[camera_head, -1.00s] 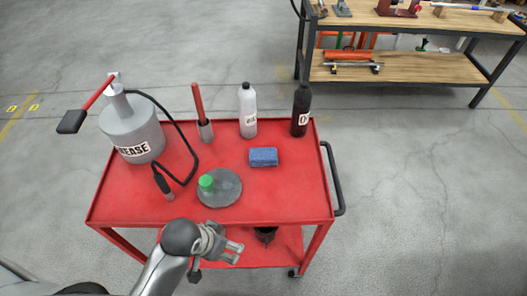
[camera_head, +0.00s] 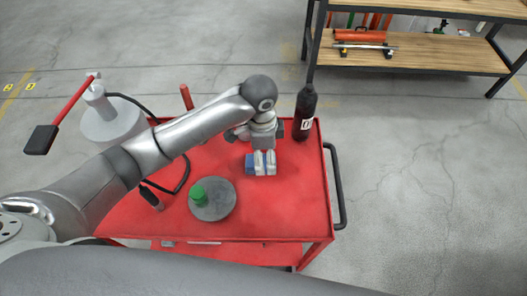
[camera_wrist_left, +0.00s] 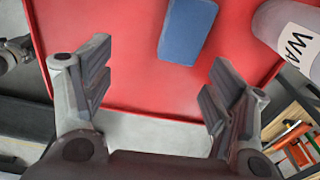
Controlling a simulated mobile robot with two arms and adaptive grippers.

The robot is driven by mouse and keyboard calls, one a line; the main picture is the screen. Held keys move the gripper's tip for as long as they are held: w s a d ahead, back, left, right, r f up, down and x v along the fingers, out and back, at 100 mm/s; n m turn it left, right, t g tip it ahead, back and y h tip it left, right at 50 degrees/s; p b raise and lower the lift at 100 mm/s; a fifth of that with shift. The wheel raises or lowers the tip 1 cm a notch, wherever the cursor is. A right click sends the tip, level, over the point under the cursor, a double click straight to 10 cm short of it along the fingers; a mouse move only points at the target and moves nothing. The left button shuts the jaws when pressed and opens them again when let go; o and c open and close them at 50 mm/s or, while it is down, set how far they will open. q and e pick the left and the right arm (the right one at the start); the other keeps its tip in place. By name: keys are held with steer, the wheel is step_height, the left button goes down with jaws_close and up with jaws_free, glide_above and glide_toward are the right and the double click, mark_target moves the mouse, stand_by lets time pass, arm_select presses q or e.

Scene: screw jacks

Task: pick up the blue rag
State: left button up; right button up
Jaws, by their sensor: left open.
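The blue rag (camera_head: 249,168) is a small folded block lying on the red cart top (camera_head: 300,200). My left gripper (camera_head: 265,163) is above it, fingers pointing down, partly covering it in the head view. In the left wrist view the rag (camera_wrist_left: 187,30) lies beyond the fingertips, toward the top and a little right of the middle. The fingers of the left gripper (camera_wrist_left: 157,90) are spread wide, with nothing between them. I cannot see them touching the rag. My right gripper is not in view.
A dark bottle (camera_head: 305,112) stands right behind the gripper. A bottle labelled "WA" (camera_wrist_left: 290,30) shows in the wrist view. The grease can (camera_head: 112,122) is at left.

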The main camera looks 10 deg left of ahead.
mark_target(250, 160)
arm_select(q)
steer(key=shift+m+y, duration=0.3)
steer(key=f, duration=0.1)
steer(key=w+a+f, duration=0.1)
steer(key=w+f, duration=0.1)
steer(key=f, duration=0.1)
steer(key=shift+a+p, duration=0.15)
steer(key=shift+p, duration=0.15)
steer(key=f, duration=0.3)
steer(key=f+p, duration=0.1)
steer(key=shift+w+f, duration=0.2)
steer(key=shift+w, duration=0.2)
steer(key=shift+f, duration=0.6)
steer(key=c, duration=1.1)
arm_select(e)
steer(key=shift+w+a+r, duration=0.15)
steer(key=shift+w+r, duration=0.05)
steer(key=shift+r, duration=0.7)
